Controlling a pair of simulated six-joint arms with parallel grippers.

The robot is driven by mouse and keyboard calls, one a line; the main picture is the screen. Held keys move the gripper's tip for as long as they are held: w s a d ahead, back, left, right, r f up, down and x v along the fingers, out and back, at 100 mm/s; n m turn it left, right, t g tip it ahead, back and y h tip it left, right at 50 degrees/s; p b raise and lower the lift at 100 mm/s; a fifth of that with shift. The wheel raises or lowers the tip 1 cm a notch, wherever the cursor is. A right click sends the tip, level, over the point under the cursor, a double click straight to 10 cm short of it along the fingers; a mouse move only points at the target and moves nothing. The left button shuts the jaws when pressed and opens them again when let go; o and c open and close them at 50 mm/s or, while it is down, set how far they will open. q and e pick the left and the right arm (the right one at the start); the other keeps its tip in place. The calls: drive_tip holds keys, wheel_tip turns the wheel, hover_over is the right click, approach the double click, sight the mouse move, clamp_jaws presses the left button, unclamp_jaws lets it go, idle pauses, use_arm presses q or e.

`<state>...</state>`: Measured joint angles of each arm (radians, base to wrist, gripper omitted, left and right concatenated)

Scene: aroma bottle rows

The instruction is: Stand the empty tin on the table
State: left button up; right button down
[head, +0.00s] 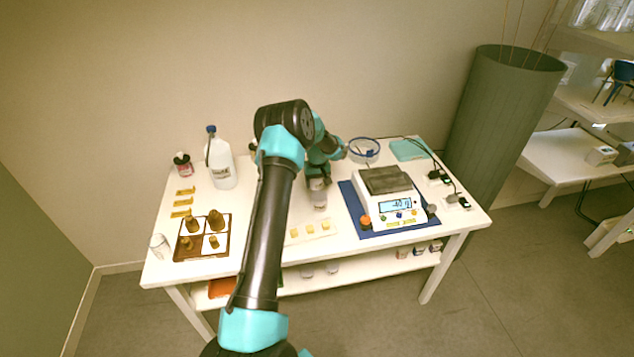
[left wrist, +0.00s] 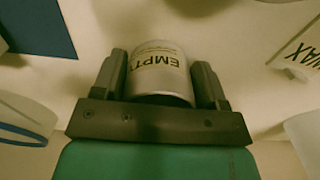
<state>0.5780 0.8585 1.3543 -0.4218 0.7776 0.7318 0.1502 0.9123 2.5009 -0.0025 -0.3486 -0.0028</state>
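The empty tin (head: 319,198) is a small pale grey cylinder near the middle of the table, just left of the blue mat. In the left wrist view the tin (left wrist: 160,72) shows its "EMPTY" label between the two fingers. My left gripper (head: 318,184) reaches over the table from above, and in the wrist view its fingers (left wrist: 161,80) lie against both sides of the tin. The tin looks about upright; whether its base touches the white table (head: 345,236) is hard to tell. My right gripper is not in view.
A scale (head: 385,190) stands on the blue mat (head: 352,207) to the right. Small yellow pieces (head: 309,229) lie in front of the tin. A blue-rimmed dish (head: 364,150) stands behind.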

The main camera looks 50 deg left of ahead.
use_arm(q)
drive_tip(key=o, duration=0.3)
wheel_tip(320, 180, up, 12)
drive_tip(key=shift+r, duration=0.15)
idle(0.5)
idle(0.4)
